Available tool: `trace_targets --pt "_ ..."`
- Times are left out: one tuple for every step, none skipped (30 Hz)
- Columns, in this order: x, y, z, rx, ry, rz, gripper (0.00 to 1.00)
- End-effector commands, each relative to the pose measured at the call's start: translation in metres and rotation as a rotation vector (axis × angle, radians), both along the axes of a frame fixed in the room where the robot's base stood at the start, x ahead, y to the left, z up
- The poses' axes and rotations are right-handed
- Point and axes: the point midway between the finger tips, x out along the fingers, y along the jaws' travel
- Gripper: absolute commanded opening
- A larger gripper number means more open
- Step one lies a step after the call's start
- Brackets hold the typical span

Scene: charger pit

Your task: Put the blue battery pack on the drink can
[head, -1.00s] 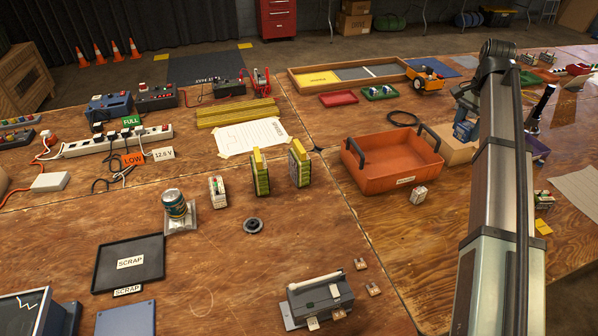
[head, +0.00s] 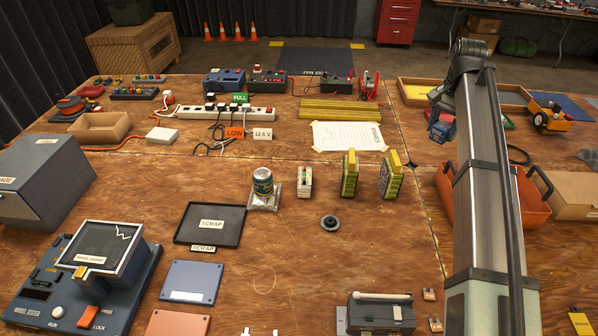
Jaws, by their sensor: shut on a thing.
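The drink can (head: 263,182), green and silver, stands upright on a small silvery pad (head: 258,202) left of the table's middle. Its top looks bare. My gripper (head: 441,114) is at the back right, shut on the blue battery pack (head: 441,130), well to the right of the can. The pack appears held above the table. My arm's upper links partly hide the hand, and the fingertips are too small to see clearly.
Right of the can stand a small white pack (head: 305,181) and two yellow-green packs (head: 349,175). A black round piece (head: 330,223) and the scrap tray (head: 209,224) lie nearer. The orange bin (head: 451,195) is partly behind my arm.

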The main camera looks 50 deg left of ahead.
Motion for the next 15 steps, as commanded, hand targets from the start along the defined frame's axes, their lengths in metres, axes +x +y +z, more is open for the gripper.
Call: trace_targets --pt "-0.010 0.020 0.000 0.000 0.000 0.034 0.14" --pt "-0.016 0.030 0.000 0.000 0.000 0.053 0.14" --pt "-0.024 0.044 0.000 0.000 0.000 0.078 0.14" --pt "-0.031 0.054 0.000 0.000 0.000 0.097 0.14" --pt "-0.037 0.064 0.000 0.000 0.000 0.115 0.14" --pt "-0.046 0.077 0.000 0.000 0.000 0.140 0.14" --pt "-0.052 0.086 0.000 0.000 0.000 0.158 0.14" --pt "-0.059 0.096 0.000 0.000 0.000 0.177 0.14" --pt "-0.069 0.109 0.000 0.000 0.000 0.202 0.14" --pt "-0.076 0.118 0.000 0.000 0.000 0.221 0.14" --pt "-0.084 0.127 0.000 0.000 0.000 0.240 0.14" --pt "-0.094 0.140 0.000 0.000 0.000 0.264 0.14" --pt "-0.101 0.149 0.000 0.000 0.000 0.282 0.14" --pt "-0.109 0.158 0.000 0.000 0.000 0.301 0.14" --pt "-0.120 0.170 0.000 0.000 0.000 0.326 0.14"
